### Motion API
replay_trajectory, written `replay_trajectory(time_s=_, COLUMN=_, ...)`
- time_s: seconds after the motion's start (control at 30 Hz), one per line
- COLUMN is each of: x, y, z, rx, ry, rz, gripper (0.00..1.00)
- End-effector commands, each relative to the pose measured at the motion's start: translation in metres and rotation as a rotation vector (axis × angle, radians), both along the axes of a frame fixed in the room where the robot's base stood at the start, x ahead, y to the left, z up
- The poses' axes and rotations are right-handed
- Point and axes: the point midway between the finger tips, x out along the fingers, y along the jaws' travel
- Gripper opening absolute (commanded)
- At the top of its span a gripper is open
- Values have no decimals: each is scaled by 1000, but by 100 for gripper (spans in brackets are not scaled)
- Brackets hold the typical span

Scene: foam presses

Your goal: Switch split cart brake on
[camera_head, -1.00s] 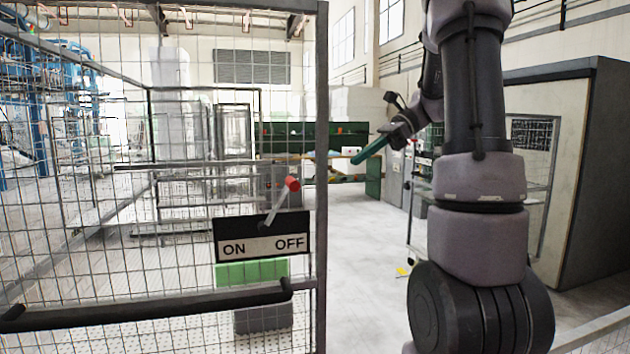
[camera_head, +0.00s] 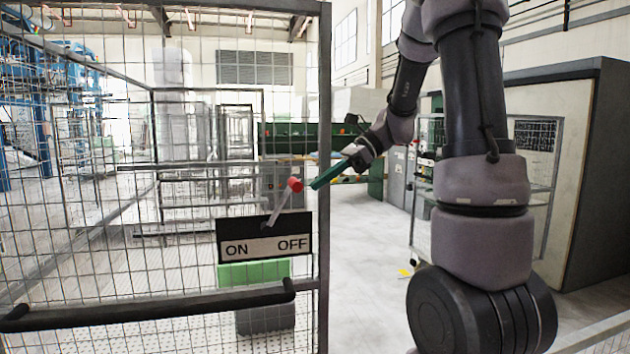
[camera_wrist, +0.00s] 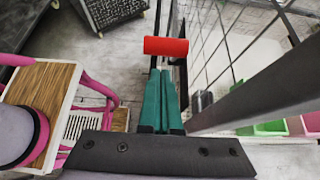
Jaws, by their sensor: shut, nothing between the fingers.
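The brake lever is a grey rod with a red knob (camera_head: 295,184), mounted on a black and white plate (camera_head: 264,240) marked ON at left and OFF at right. The lever leans up and to the right, toward the OFF side. The plate is on the mesh side of the cart (camera_head: 322,120). My gripper (camera_head: 314,186) has green fingers, closed and empty, with the tips just right of the knob. In the wrist view the red knob (camera_wrist: 166,46) lies just beyond the closed green fingertips (camera_wrist: 161,72). I cannot tell whether they touch.
A dark horizontal handle bar (camera_head: 150,307) runs across the mesh below the plate. Green bins (camera_head: 253,272) stand behind the mesh. A large grey cabinet (camera_head: 590,170) is at the right. The floor between cart and cabinet is open.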

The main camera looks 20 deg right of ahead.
Motion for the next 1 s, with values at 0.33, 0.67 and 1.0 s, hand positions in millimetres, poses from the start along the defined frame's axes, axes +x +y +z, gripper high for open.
replay_trajectory(time_s=0.33, x=0, y=17, z=4, rx=0, ry=1, rz=-2, gripper=0)
replay_trajectory(time_s=0.67, x=0, y=18, z=5, rx=-7, ry=-1, rz=0, gripper=0)
replay_trajectory(time_s=1.0, x=0, y=26, z=11, rx=-67, ry=-1, rz=0, gripper=0)
